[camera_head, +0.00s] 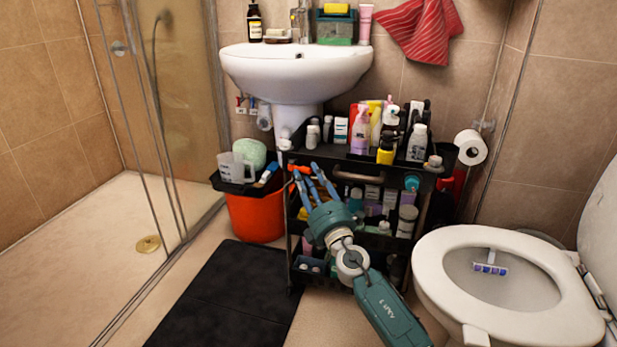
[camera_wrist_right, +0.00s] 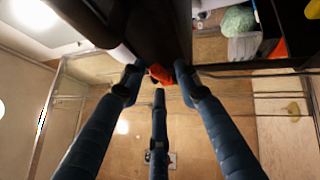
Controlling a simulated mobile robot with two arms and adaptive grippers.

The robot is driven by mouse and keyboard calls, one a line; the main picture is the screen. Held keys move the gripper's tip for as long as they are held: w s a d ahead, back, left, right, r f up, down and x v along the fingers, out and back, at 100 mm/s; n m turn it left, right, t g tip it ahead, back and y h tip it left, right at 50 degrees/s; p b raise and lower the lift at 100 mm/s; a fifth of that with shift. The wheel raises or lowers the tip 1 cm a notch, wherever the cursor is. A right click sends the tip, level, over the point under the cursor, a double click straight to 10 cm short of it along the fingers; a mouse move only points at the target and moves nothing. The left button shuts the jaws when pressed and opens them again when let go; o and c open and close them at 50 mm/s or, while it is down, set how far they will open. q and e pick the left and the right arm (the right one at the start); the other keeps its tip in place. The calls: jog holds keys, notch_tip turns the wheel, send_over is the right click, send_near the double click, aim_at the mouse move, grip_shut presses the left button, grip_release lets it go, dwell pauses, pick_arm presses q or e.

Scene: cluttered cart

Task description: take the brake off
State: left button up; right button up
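In the right wrist view an orange-red part (camera_wrist_right: 160,74) lies just beyond the open fingertips (camera_wrist_right: 157,84), next to the dark cart (camera_wrist_right: 155,30). I cannot tell whether a finger touches it. My left gripper is out of view.
An orange bucket (camera_head: 254,216) with a jug and green sponge stands left of the cart. A toilet (camera_head: 440,262) is close on the right. A dark mat (camera_head: 232,300) lies on open floor in front, beside the shower glass.

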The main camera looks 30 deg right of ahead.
jog(key=shift+w, duration=0.2)
jog(key=shift+r, duration=0.1)
grip_shut()
jog(key=shift+a, duration=0.1)
